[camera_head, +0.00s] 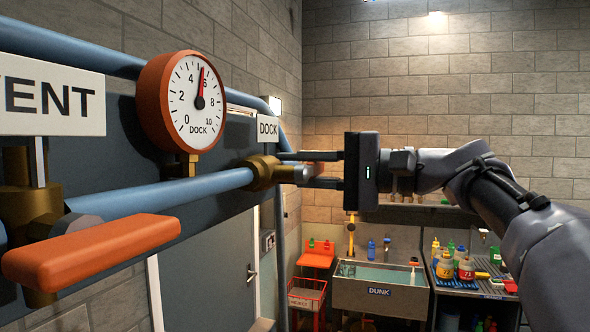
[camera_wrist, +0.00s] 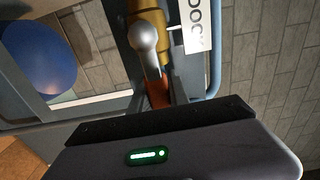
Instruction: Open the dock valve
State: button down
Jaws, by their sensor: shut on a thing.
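The dock valve's brass body (camera_head: 263,173) sits on the blue pipe, below the white DOCK sign (camera_head: 268,128). Its orange handle (camera_head: 324,169) shows only in part between the fingers of my gripper (camera_head: 296,169), which is shut on it. In the wrist view, the valve's grey hub (camera_wrist: 144,42) and brass body (camera_wrist: 168,22) show at the top, and the orange handle (camera_wrist: 157,92) runs down from the hub behind my gripper's dark edge.
A second valve with a long orange handle (camera_head: 95,250) stands close at the left, under the VENT sign (camera_head: 50,95). A DUNK sink (camera_head: 380,287), a red crate (camera_head: 307,296) and a bench with bottles (camera_head: 465,268) stand farther back. Blue pipes run along the wall.

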jog(key=c, duration=1.2)
grip_release()
jog(key=shift+c, duration=0.2)
jog(key=b+v, duration=0.1)
jog(key=v, duration=1.6)
jog(key=shift+d+r, duration=0.15)
jog(key=shift+d, duration=0.05)
jog(key=shift+s, duration=0.1)
